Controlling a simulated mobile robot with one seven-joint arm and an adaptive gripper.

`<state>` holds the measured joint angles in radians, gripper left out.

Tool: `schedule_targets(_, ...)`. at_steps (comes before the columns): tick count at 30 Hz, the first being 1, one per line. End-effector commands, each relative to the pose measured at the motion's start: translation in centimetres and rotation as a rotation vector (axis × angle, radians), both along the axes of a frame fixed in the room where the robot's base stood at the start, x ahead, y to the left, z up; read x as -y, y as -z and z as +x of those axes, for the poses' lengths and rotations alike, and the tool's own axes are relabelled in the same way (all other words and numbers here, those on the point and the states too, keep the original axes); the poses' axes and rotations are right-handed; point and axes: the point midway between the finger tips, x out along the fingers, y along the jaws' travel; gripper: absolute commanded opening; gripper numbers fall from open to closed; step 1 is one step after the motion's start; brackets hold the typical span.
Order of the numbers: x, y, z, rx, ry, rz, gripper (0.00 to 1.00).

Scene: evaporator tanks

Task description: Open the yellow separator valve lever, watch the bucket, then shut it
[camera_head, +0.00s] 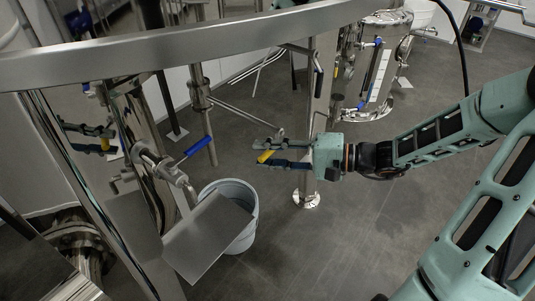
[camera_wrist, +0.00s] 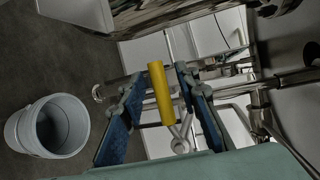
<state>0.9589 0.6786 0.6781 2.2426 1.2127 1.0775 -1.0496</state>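The yellow lever (camera_head: 265,156) lies between the two fingers of my gripper (camera_head: 268,153). In the wrist view the yellow lever (camera_wrist: 160,93) stands between the blue finger pads of my gripper (camera_wrist: 160,80), with narrow gaps on both sides. The fingers are open around it; whether either one touches it is unclear. The lever's mounting is hard to make out. The grey bucket (camera_head: 249,207) stands on the floor to the lower left of my gripper, and it also shows in the wrist view (camera_wrist: 22,130). Its inside is partly hidden by a grey plate in the head view; no flow is visible.
A blue-handled valve (camera_head: 196,147) sits on tank piping left of my gripper. The grey plate (camera_head: 207,238) covers part of the bucket. A wide metal rim (camera_head: 200,45) crosses above. A metal post (camera_head: 322,75) stands behind my gripper. Floor at lower middle is clear.

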Motion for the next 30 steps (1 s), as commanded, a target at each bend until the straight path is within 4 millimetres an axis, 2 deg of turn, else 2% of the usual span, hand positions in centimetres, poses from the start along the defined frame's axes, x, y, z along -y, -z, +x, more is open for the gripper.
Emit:
schedule_targets(6, -0.03, 0.01, 0.01, 0.000, 0.000, 0.000, 0.29)
schedule_targets(15, 0.00, 0.01, 0.01, 0.000, 0.000, -0.001, 0.00)
schedule_targets(30, 0.25, 0.14, 0.02, 0.008, 0.001, -0.007, 0.00)
